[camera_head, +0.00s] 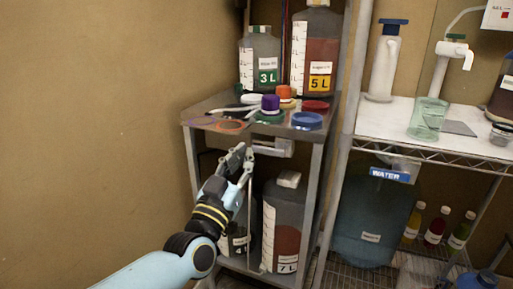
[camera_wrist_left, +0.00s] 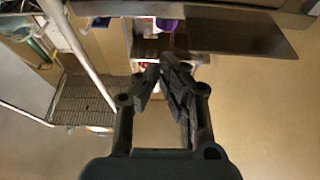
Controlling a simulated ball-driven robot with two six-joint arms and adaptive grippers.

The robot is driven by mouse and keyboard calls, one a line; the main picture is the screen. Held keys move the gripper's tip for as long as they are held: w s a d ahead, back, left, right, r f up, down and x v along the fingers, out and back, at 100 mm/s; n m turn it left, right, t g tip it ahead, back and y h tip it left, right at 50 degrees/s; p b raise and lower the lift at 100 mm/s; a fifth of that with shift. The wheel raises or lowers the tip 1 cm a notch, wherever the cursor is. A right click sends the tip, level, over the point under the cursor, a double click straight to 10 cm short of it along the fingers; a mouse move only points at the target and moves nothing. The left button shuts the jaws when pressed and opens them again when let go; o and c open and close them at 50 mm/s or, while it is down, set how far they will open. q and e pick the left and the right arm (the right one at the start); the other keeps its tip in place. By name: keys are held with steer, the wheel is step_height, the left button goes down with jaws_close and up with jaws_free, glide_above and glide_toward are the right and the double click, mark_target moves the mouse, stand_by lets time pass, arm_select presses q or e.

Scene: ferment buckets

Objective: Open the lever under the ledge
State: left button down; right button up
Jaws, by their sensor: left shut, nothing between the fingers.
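The ledge (camera_head: 290,135) is the metal top of a narrow rack in the head view. A pale grey lever (camera_head: 272,149) sits just under its front edge, lying roughly level. My left gripper (camera_head: 244,152) is at the lever's left end, below the ledge, with its fingers shut and empty. I cannot tell whether the fingers touch the lever. In the left wrist view the left gripper (camera_wrist_left: 165,62) points up toward the rack, under a dark panel (camera_wrist_left: 235,32). The lever is not clear there. My right gripper is not in view.
Colored lids and rings, including a blue lid (camera_head: 307,120), lie on the ledge. Jars marked 3L (camera_head: 260,58) and 5L (camera_head: 315,50) stand behind. A 7L jar (camera_head: 284,222) stands below, close to my arm. A wire rack with a water container (camera_head: 372,215) is at right.

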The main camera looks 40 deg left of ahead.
arm_select(q)
step_height(320, 180, up, 3)
glide_above(269, 150)
steer(key=s+a, duration=0.1)
steer(key=s, duration=0.2)
steer(key=f+b, duration=0.2)
steer(key=f, duration=0.1)
steer(key=shift+w+a+f, duration=0.1)
steer(key=shift+w, duration=0.3)
steer(key=shift+f, duration=0.35)
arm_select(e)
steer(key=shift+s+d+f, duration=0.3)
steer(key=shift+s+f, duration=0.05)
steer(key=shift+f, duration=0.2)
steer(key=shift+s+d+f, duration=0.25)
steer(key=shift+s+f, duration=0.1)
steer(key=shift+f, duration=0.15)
arm_select(q)
steer(key=shift+n, duration=0.3)
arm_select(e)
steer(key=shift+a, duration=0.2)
